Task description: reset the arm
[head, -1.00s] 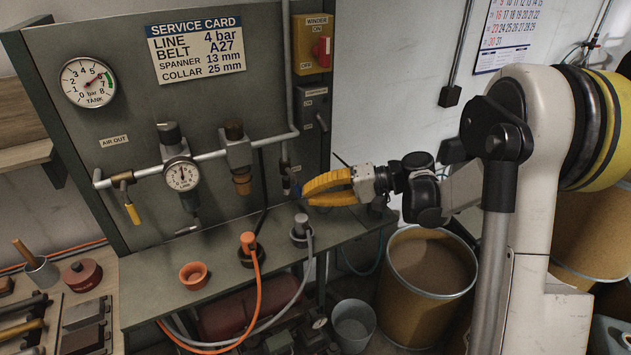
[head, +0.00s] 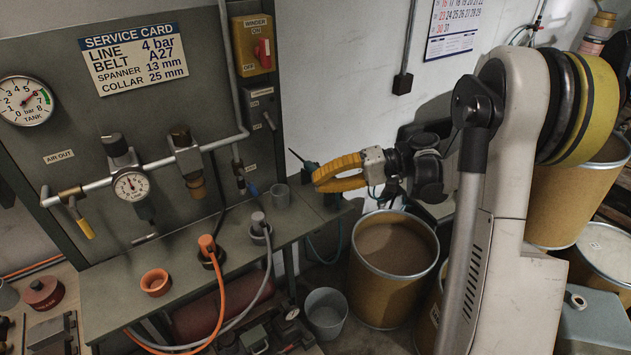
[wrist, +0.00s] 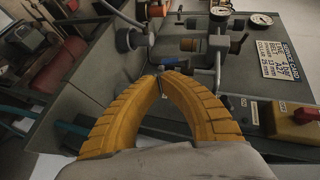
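My gripper (head: 316,180) has two yellow ribbed fingers.
A grey panel (head: 80,125) with gauges and valves stands behind the bench. Orange (head: 207,243) and grey (head: 258,222) hose ends stand on the bench near an orange cup (head: 156,283). A large drum (head: 430,290) and a bucket (head: 326,315) stand on the floor below my arm.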

